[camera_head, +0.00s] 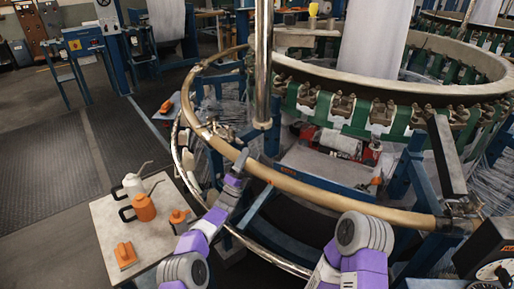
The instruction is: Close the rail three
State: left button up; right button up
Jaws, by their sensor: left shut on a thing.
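The rail is a curved tan bar (325,191) of the circular loom. It sweeps from the upper left, behind the steel post, down to a bracket at the right. My left gripper (240,162) meets the rail at its front left and is shut on it; its fingertips are small and partly hidden. My right arm rises at the bottom middle, below the rail, and its gripper cannot be seen. Which number the rail bears cannot be read.
A vertical steel post (263,60) stands behind the rail. A thinner metal ring (265,253) runs below it. A small table (106,215) at the left holds a white can (134,187), an orange can (144,208) and other orange items. A dial box (490,250) is at the right.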

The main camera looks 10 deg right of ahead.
pick_arm(q)
jog(key=shift+d+f+n+t+y, duration=0.1)
jog(key=shift+f+n+t+y, duration=0.3)
jog(key=shift+f, duration=1)
jog(key=o, duration=1.4)
jog(key=shift+r, duration=0.2)
jog(key=shift+s+a+f, duration=0.2)
jog(key=shift+a+f, duration=0.1)
jog(key=shift+a, duration=0.05)
jog(key=p+v, duration=0.2)
jog(key=v, duration=0.4)
jog(key=shift+f, duration=0.35)
jog(key=shift+s+a, duration=0.1)
